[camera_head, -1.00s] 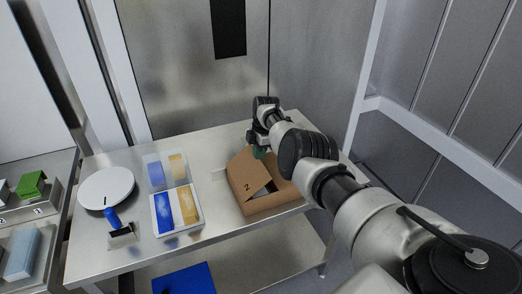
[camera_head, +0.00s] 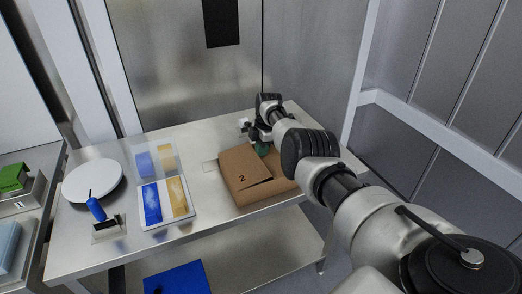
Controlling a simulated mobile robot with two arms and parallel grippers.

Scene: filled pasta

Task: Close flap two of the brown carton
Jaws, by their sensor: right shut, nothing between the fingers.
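The brown carton (camera_head: 262,198) stands on the right part of the steel table. Its flap marked "2" (camera_head: 240,170) lies nearly flat over the left part of the carton's top, with a narrow dark gap along its front edge. My right gripper (camera_head: 262,149) is at the back of the carton, beside the flap's rear edge. It is shut and empty; its fingertips are partly hidden, so I cannot tell whether they touch the flap. My right arm covers the carton's right side. My left gripper is not in view.
A tray with blue and yellow areas (camera_head: 168,218) and a clear container (camera_head: 155,150) lie left of the carton. A white round plate (camera_head: 92,181) and a blue-handled tool (camera_head: 96,209) are farther left. A blue bin (camera_head: 178,279) is below the table.

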